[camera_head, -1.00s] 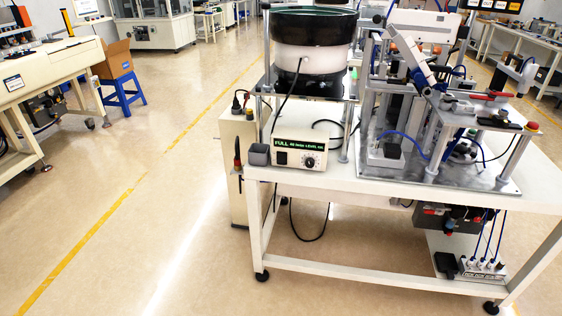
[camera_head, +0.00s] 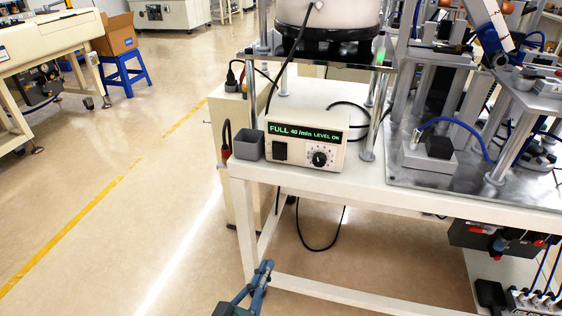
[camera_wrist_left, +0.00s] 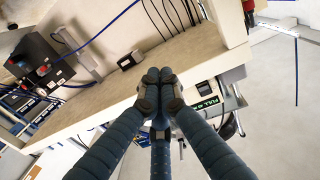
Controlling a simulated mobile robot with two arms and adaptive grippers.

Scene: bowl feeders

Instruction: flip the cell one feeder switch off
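The feeder control box (camera_head: 300,150) is a cream box at the table's left front corner. Its lit green display (camera_head: 305,132) reads "FULL 40 /min LEVEL OK". A black switch (camera_head: 280,151) sits under the display, left of a round knob (camera_head: 320,158). I cannot tell the switch's position. My left gripper (camera_head: 266,266) is low in front of the table, below and apart from the box. In the left wrist view its dark fingers (camera_wrist_left: 158,77) meet at the tips, with nothing seen between them; the display (camera_wrist_left: 208,102) shows to their right. My right gripper is not in view.
A grey open cup (camera_head: 249,146) stands left of the box. The bowl feeder (camera_head: 330,15) stands behind it on a raised plate. A black cable (camera_head: 300,225) hangs below the table edge (camera_head: 400,200).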

